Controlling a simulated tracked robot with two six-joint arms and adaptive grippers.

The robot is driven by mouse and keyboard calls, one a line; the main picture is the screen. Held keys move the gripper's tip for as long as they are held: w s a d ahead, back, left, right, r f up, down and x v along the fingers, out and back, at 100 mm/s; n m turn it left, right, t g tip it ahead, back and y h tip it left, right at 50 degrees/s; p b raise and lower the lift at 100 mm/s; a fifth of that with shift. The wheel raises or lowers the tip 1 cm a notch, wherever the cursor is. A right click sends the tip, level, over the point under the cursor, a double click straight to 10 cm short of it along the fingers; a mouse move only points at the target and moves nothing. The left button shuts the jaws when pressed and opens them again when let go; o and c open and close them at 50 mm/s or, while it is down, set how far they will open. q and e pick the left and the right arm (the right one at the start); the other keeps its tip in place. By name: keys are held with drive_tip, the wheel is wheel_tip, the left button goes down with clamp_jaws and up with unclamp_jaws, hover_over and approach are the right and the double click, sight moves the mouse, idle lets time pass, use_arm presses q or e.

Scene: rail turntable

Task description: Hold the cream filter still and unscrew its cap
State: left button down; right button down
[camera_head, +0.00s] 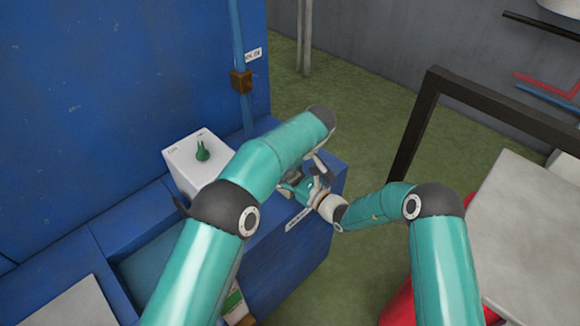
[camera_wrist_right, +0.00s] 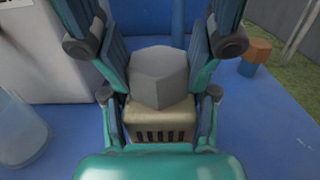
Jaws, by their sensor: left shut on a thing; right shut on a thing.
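The cream filter (camera_wrist_right: 160,118) shows in the right wrist view as a cream body with dark slots in its front. Its grey, many-sided cap (camera_wrist_right: 160,77) sits on top. My right gripper (camera_head: 306,191) comes in from the right, and its fingers are shut on the two sides of the cream body. My left gripper (camera_head: 316,174) reaches down from above, with its fingers closed on either side of the grey cap. In the head view the grippers and the left arm mostly hide the filter. I cannot tell whether the cap has turned.
A white box (camera_head: 192,160) with a green part on top stands left of the grippers on the blue bench (camera_head: 275,275). The right wrist view shows an orange-brown block (camera_wrist_right: 260,47) and a translucent round object (camera_wrist_right: 18,132). A pale table (camera_head: 525,225) stands at right.

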use_arm(q)
drive_tip(key=shift+d, duration=0.1)
drive_tip(key=c, duration=0.6)
unclamp_jaws()
drive_tip(key=shift+o, duration=0.6)
drive_tip(key=shift+r, duration=0.1)
drive_tip(key=shift+r, duration=1.9)
